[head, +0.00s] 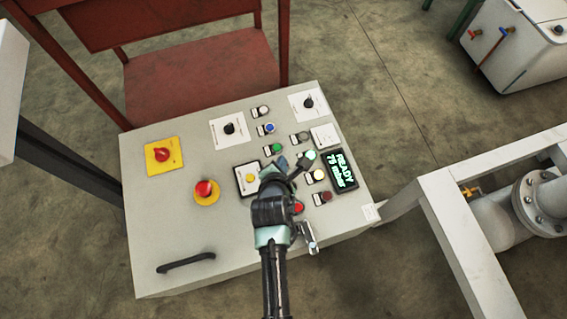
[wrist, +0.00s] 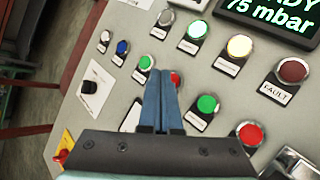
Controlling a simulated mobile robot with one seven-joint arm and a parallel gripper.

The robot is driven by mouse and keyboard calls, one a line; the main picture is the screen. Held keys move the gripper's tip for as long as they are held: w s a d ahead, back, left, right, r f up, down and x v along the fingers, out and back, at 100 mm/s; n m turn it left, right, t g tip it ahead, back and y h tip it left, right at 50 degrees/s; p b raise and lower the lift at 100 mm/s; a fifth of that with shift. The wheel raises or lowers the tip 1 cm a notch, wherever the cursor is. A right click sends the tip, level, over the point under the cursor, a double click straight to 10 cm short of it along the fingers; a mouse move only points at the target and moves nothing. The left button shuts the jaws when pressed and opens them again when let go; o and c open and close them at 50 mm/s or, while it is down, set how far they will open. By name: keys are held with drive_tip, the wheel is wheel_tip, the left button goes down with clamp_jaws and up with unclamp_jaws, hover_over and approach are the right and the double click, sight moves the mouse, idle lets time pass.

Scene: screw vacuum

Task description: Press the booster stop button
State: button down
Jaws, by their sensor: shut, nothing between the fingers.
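The control panel (head: 150,230) shows a column of buttons. In the wrist view, a red button (wrist: 177,79) is partly hidden behind my fingers. A green button (wrist: 207,103) and a second red button (wrist: 250,133) follow it to the lower right. The second red button also shows in the head view (head: 298,207), beside my gripper. The labels are too small to read, so I cannot tell which red one is booster stop. My gripper (wrist: 160,73) is shut and empty, its tips over the panel by the first red button; contact cannot be told. It also shows in the head view (head: 281,163).
White, blue (wrist: 122,46) and green (wrist: 145,62) buttons continue the column. Lamps include yellow (wrist: 239,45) and dark red FAULT (wrist: 292,70). The display (head: 341,171) reads READY, 75 mbar. A red emergency stop (head: 204,189), black knobs and a handle (head: 186,262) stand on the panel.

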drive_tip(key=shift+f, duration=0.1)
idle(0.3)
drive_tip(key=shift+f, duration=0.35)
drive_tip(key=shift+f, duration=0.45)
idle(0.8)
drive_tip(key=shift+r, duration=0.1)
drive_tip(key=shift+r+p, duration=0.75)
drive_tip(key=shift+p, duration=0.05)
wheel_tip(320, 180, up, 5)
drive_tip(key=p, duration=0.5)
